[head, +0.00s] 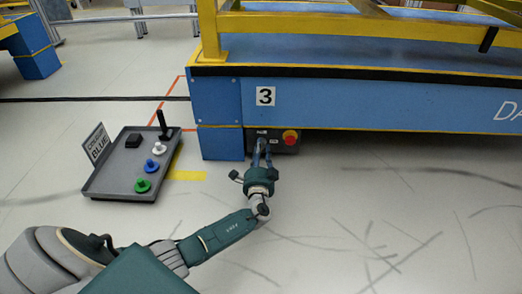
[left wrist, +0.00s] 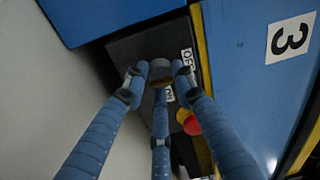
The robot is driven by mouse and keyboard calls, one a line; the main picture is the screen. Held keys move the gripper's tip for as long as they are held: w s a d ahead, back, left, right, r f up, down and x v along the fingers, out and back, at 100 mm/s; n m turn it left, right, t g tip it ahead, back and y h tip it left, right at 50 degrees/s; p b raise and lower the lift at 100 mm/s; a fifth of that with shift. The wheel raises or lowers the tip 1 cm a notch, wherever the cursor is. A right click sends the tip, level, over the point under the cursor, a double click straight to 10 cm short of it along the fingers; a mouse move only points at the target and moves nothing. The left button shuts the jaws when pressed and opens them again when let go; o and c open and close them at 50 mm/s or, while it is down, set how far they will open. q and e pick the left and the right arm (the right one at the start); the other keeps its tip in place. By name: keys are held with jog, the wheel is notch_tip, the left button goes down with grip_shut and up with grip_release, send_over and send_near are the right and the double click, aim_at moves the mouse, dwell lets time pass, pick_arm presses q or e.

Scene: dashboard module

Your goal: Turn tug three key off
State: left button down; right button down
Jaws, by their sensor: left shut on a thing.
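The blue tug (head: 330,105) bears a "3" sign (head: 265,96), which also shows in the left wrist view (left wrist: 290,38). A dark control panel (head: 278,147) sits low under its edge, with a red button (head: 290,137) on a yellow base. My left gripper (head: 262,142) reaches up to the panel, left of the button. In the left wrist view, my left gripper (left wrist: 160,76) is shut with its blue fingers around a small grey key knob (left wrist: 160,66). White labels stand beside the knob; one seems to read "OFF" (left wrist: 187,60). The knob's exact angle is unclear. My right gripper is out of view.
A dark tray (head: 110,190) on the floor at left holds green, white and blue knobs, a black block and a black lever. A "COLOR BLUE" sign (head: 97,146) stands at its edge. Floor right of my arm is clear. The tug's yellow frame overhangs above.

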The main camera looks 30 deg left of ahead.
pick_arm(q)
jog(key=shift+s+a+f+n, duration=0.1)
jog(key=shift+s+a+n, duration=0.15)
jog(key=shift+a, duration=0.2)
jog(key=c, duration=1.4)
grip_release()
jog(key=shift+a, duration=0.1)
jog(key=shift+d, duration=0.3)
jog(key=v, duration=1.1)
jog(key=shift+s+d, duration=0.2)
jog(key=shift+s, duration=0.15)
